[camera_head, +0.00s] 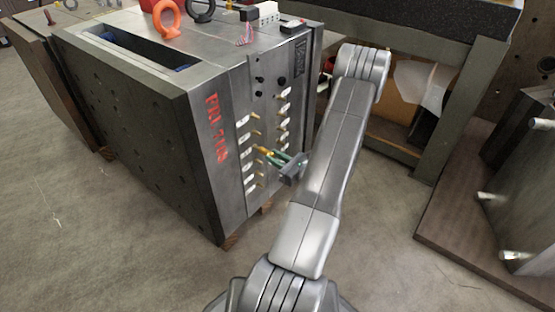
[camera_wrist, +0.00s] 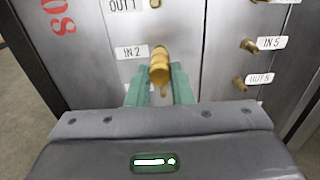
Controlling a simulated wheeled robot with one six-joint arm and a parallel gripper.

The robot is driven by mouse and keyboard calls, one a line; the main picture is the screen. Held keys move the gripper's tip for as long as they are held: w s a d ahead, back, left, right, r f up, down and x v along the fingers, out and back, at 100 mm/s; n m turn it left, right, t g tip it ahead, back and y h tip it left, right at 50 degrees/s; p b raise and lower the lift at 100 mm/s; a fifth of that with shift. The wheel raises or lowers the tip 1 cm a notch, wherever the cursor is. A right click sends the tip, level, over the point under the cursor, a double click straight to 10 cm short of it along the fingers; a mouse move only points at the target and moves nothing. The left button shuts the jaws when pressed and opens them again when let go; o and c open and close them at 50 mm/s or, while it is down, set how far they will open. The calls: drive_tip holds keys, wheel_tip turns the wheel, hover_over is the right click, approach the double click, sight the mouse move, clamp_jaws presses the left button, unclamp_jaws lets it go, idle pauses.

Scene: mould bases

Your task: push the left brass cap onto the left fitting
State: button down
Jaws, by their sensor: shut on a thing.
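A brass cap (camera_wrist: 159,70) is between the green fingers of my gripper (camera_wrist: 160,84), which is shut on it. The cap points at the steel face just right of the "IN 2" label (camera_wrist: 132,52). The fitting behind it is mostly hidden by the cap, so I cannot tell whether the cap touches it or sits on it. In the head view my gripper (camera_head: 275,159) is at the left column of fittings on the mould base (camera_head: 205,170), and the cap (camera_head: 264,150) is a small yellow spot at its tips.
Bare brass fittings stick out beside the "IN 5" (camera_wrist: 249,45) and "OUT 5" (camera_wrist: 239,83) labels, right of my gripper. An orange lifting ring (camera_head: 166,18) stands on top of the block. A steel-framed bench (camera_head: 455,110) is at the right. Floor in front is clear.

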drive_tip(key=shift+w+a, duration=0.1)
drive_tip(key=shift+a, duration=0.1)
idle(0.3)
drive_tip(key=shift+w+a, duration=0.2)
drive_tip(key=shift+w+a, duration=0.3)
drive_tip(key=shift+a, duration=0.1)
idle(0.4)
drive_tip(key=c, duration=0.8)
unclamp_jaws()
drive_tip(key=v, duration=0.7)
drive_tip(key=shift+b, duration=0.45)
